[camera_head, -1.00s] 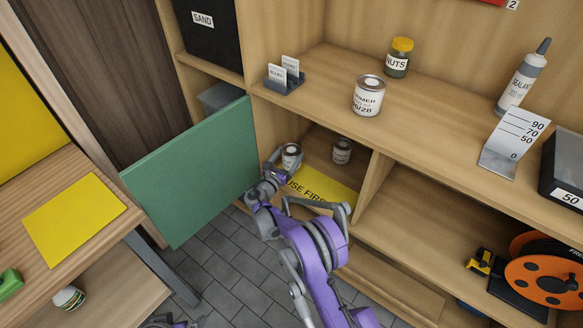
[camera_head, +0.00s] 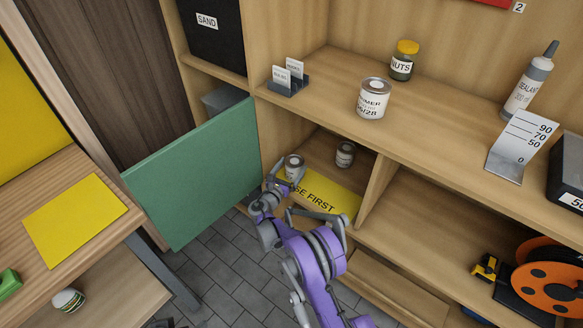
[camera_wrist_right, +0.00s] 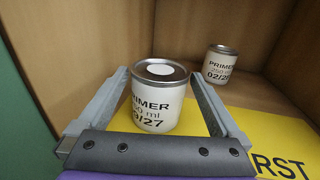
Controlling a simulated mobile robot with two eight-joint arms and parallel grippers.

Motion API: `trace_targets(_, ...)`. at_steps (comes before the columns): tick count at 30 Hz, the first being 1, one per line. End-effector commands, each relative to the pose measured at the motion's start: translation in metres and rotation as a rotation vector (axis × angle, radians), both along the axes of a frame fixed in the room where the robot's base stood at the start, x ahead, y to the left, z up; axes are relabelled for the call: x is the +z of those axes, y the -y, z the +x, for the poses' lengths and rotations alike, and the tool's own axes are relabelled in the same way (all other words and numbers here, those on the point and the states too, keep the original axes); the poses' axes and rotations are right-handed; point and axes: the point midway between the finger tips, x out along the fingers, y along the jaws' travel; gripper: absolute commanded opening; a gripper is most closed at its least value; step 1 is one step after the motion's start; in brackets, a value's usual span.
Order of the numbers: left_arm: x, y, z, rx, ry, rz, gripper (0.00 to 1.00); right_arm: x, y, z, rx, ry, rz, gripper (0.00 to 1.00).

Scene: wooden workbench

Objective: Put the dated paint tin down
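My right gripper (camera_head: 284,177) is in the lower left compartment of the shelf, with one finger on each side of a small white primer tin (camera_head: 294,166). In the wrist view the fingers (camera_wrist_right: 160,82) lie close against this upright tin (camera_wrist_right: 158,100); its label ends in "9/27", with the first digit hidden. The tin is low over or on the yellow "USE FIRST" mat (camera_head: 325,198); I cannot tell if its base touches. A second primer tin (camera_wrist_right: 220,63), partly readable as "02/2", stands behind to the right. My left gripper is not in view.

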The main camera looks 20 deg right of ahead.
Motion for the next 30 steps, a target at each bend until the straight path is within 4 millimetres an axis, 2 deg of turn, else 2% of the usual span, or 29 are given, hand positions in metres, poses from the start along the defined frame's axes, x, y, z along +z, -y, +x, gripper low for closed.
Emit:
trace_targets(5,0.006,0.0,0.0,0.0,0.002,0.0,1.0,0.006,0.0,0.0,0.0,0.0,0.0,1.0)
trace_targets(21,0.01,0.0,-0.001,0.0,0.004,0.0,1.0,0.004,-0.069,-0.078,0.002,0.0,0.0,1.0)
trace_targets(30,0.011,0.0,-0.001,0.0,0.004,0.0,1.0,0.004,-0.079,-0.091,0.0,0.0,0.0,1.0)
